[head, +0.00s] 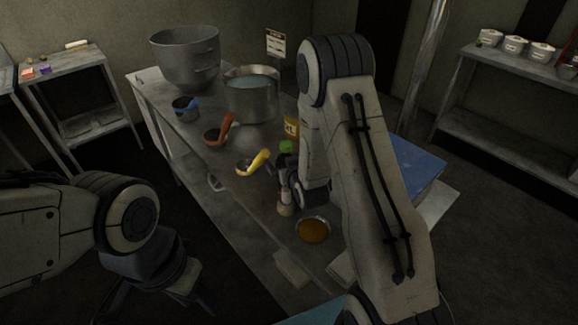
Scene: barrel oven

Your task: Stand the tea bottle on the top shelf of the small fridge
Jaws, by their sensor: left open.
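I cannot make out the tea bottle or the small fridge with certainty in this dark view. A green-topped item (286,147) stands on the metal table (235,215) behind my right forearm, mostly hidden. My left gripper (160,294) is open and empty, pointing down over the dark floor left of the table. My right arm reaches over the table from the lower right. Its gripper (287,190) is low over the table and mostly covered by the forearm, so its jaws and any held thing cannot be told.
A blue-topped box (415,168) is behind my right arm. Shelves (490,75) stand right.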

